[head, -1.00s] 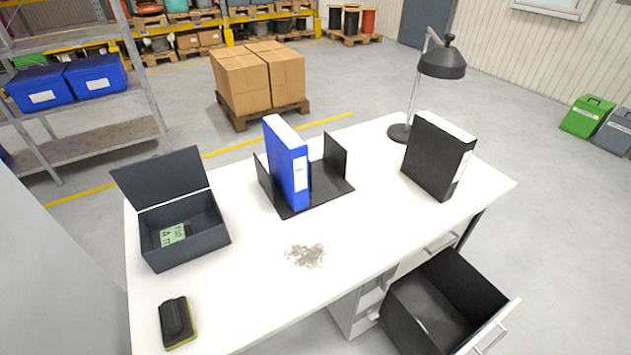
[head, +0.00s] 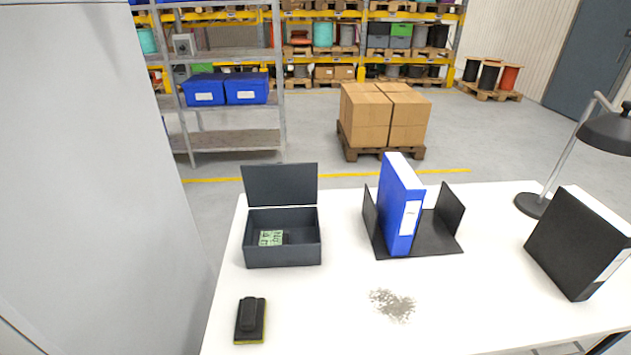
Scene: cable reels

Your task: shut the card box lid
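The card box (head: 283,252) is a dark grey box at the left part of the white desk. Its lid (head: 280,185) is open and stands up at the back edge, leaning slightly backward. A green card (head: 271,238) with dark markings lies inside the box. Neither of my grippers shows in the head view.
On the white desk (head: 330,310) stand a blue binder (head: 401,205) in a black holder (head: 448,212), a black binder (head: 572,243) and a lamp (head: 607,132). A black eraser-like block (head: 250,320) and grey debris (head: 392,304) lie in front. A grey surface (head: 90,180) fills the left.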

